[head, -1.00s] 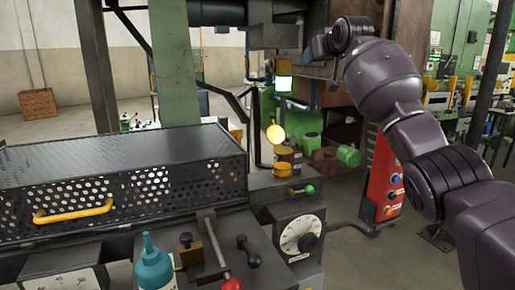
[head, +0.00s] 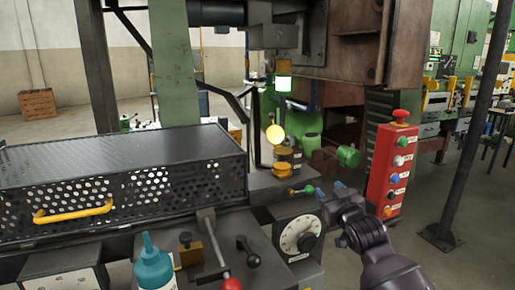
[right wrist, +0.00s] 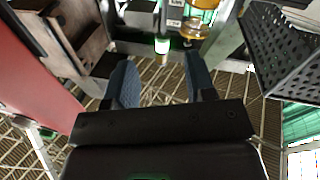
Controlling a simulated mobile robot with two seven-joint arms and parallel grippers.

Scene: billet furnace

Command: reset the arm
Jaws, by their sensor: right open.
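My right arm comes in from the lower right in the head view, low in the picture. My right gripper (head: 330,192) is just right of the green-knobbed lever (head: 302,190) and above the white dial (head: 300,235). I cannot tell from the head view whether it touches the lever. In the right wrist view my right gripper (right wrist: 161,75) has its two blue-grey fingers apart, with nothing between them. My left arm and gripper are not in view.
A perforated guard (head: 120,185) with a yellow handle fills the left. A red button box (head: 391,165) stands right of my gripper. A teal bottle (head: 153,268) and a red-knobbed lever (head: 231,284) are in front. A dark post (head: 465,140) rises at the right.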

